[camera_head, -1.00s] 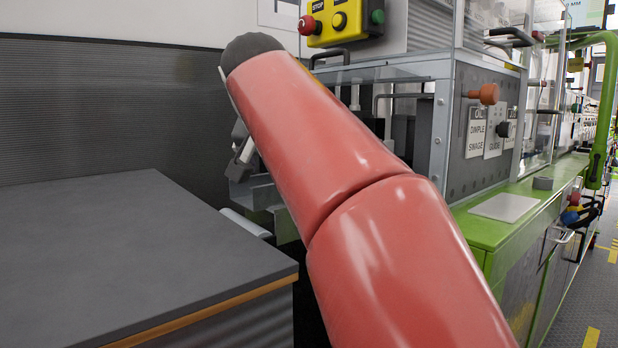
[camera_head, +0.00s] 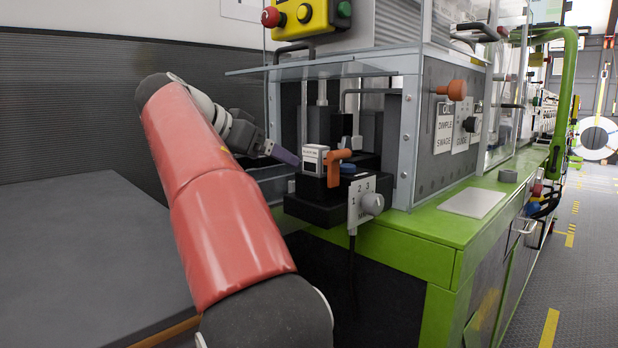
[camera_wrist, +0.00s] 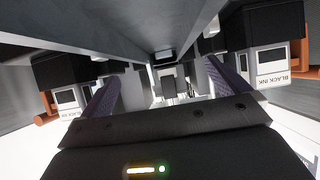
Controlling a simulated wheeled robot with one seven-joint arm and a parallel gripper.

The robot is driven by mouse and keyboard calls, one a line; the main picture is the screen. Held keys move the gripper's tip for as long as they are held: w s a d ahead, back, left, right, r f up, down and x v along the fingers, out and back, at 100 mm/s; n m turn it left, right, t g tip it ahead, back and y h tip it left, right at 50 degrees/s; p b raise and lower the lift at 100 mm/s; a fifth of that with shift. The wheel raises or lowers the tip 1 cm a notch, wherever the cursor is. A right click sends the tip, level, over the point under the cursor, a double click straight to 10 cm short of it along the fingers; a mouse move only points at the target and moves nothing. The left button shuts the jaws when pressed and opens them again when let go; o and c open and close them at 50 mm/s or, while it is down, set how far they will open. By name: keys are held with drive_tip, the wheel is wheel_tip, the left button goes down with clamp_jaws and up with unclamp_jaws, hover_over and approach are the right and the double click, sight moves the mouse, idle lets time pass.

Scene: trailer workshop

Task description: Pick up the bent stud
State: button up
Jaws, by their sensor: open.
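A grey metal channel piece (camera_head: 272,182) shows in the head view at the mouth of the machine, partly hidden by my arm; it may be the stud, but I cannot see a bend in it. My gripper (camera_head: 284,155) is just above it, left of a white box-shaped unit. In the wrist view my gripper (camera_wrist: 160,88) is open, its two purple fingers wide apart. Long grey metal sides (camera_wrist: 110,22) run away above the fingers and converge. I cannot tell whether they touch the fingers.
The white ink unit (camera_head: 314,160) with an orange lever (camera_head: 338,166) stands close right of my gripper. A clear guard (camera_head: 310,70) hangs above. A dark worktop (camera_head: 80,250) lies left, clear.

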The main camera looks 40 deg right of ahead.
drive_tip(key=x, duration=0.7)
drive_tip(key=shift+s+d+f, duration=0.15)
drive_tip(key=shift+d+f, duration=0.05)
drive_tip(key=shift+d, duration=0.15)
drive_tip(key=c, duration=1.1)
